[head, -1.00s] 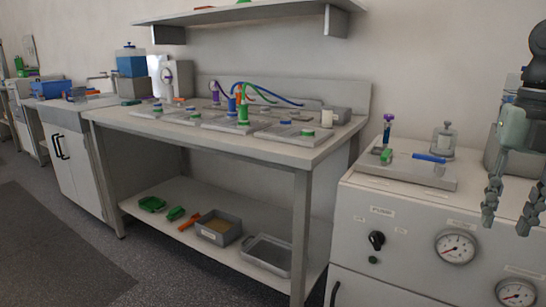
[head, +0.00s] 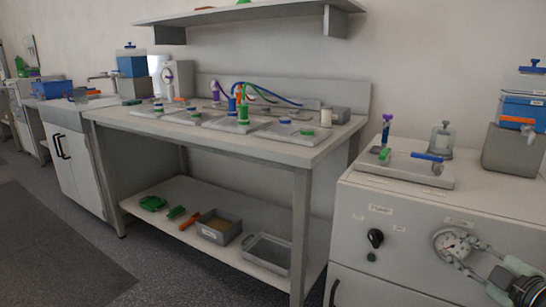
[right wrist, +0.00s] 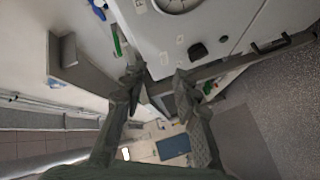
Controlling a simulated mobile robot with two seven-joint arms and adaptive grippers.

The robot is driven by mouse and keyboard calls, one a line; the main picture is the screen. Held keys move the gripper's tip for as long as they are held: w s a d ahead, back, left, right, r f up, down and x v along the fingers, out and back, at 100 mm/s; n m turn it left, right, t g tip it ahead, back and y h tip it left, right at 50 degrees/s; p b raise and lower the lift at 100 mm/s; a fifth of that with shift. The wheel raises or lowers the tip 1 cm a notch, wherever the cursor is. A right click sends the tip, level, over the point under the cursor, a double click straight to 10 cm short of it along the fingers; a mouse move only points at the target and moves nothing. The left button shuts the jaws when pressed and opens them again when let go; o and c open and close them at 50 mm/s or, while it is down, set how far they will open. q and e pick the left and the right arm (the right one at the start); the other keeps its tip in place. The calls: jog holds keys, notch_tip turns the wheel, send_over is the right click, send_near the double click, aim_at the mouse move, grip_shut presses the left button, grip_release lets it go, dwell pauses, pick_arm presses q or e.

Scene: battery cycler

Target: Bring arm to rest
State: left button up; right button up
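My right gripper (head: 453,248) is low at the right of the head view, in front of the upper gauge (head: 450,241) on the cabinet's front. Its two fingers are spread and point left, with nothing between them. In the right wrist view the same gripper (right wrist: 158,86) also shows its fingers apart and empty. I cannot tell from the head view how far the fingers are from the cabinet front. My left gripper is not in view.
The white cabinet (head: 400,268) carries a plate with a blue-handled part (head: 427,157), a clear vessel (head: 441,140) and a grey box with a blue container (head: 524,108). The workbench (head: 300,153) stands to the left. The floor (head: 75,250) at lower left is clear.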

jog(key=s+f+m+g+h, duration=0.3)
jog(key=s+f+m, duration=0.25)
jog(key=f, duration=0.65)
jog(key=s+f+m+g+h, duration=0.4)
jog(key=s+f, duration=0.3)
jog(key=f, duration=0.4)
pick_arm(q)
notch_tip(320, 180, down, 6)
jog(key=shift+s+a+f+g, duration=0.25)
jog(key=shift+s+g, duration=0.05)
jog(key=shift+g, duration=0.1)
pick_arm(e)
jog(key=s+a+f+m+g+y, duration=0.2)
jog(key=s+a+f+g, duration=0.4)
jog(key=s+a+f, duration=0.5)
jog(key=s+a+m, duration=0.1)
jog(key=s+a, duration=0.1)
jog(key=s, duration=0.1)
jog(key=shift+a+y, duration=0.25)
jog(key=shift+y, duration=0.15)
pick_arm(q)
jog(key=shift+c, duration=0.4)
pick_arm(e)
jog(key=shift+o, duration=0.4)
